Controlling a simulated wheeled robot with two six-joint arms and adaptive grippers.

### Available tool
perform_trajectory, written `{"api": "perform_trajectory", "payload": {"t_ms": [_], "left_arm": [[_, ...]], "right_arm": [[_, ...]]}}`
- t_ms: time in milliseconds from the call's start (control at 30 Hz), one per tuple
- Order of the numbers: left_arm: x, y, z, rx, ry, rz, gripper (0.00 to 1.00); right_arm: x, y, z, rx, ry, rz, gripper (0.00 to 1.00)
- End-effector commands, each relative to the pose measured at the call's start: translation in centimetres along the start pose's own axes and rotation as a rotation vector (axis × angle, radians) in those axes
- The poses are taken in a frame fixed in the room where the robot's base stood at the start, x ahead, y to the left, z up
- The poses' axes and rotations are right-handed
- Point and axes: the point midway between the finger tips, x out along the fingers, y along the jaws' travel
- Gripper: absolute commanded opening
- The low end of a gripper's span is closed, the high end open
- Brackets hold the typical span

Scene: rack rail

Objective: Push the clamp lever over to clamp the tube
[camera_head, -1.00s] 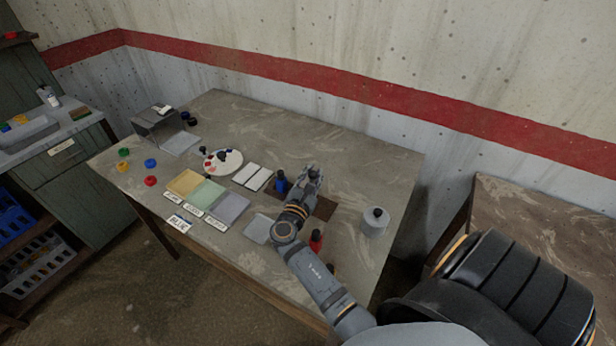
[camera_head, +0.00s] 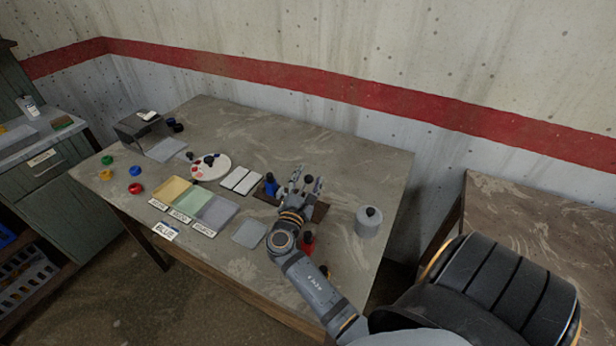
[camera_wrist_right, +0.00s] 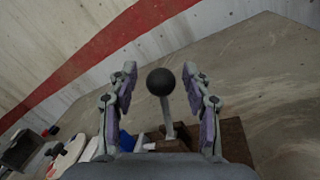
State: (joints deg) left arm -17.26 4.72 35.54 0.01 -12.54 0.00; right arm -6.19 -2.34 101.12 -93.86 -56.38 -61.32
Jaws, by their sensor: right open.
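The clamp lever shows in the right wrist view as a light stalk with a round black knob (camera_wrist_right: 160,81). It rises from a brown base board (camera_wrist_right: 234,146). My right gripper (camera_wrist_right: 160,72) is open, with one finger on each side of the knob; I see gaps on both sides in this view. In the head view the right gripper (camera_head: 307,178) is over the brown board (camera_head: 320,212), with the dark knob between its fingertips. A blue part (camera_head: 270,184) stands at the board's left end. The tube cannot be made out clearly. My left gripper is not in view.
A red bottle (camera_head: 307,243) stands close to my right forearm. A grey container (camera_head: 369,221) is to the right of the board. A round palette (camera_head: 211,166), white tiles (camera_head: 241,180) and coloured trays (camera_head: 193,200) lie to the left. The table's back right is clear.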

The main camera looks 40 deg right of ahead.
Motion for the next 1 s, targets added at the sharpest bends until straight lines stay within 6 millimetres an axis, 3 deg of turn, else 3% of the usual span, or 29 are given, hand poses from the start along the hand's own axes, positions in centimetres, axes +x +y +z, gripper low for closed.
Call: {"api": "perform_trajectory", "payload": {"t_ms": [500, 867, 1000], "left_arm": [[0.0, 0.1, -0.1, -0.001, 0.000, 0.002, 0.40], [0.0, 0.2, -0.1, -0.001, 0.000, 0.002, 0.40], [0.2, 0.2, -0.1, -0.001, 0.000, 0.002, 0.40]], "right_arm": [[0.6, 4.8, 7.6, 0.003, -0.001, 0.001, 0.49], [0.7, 5.3, 8.4, 0.000, 0.000, 0.000, 0.49], [0.7, 5.3, 8.1, 0.016, 0.003, 0.001, 0.30]]}}
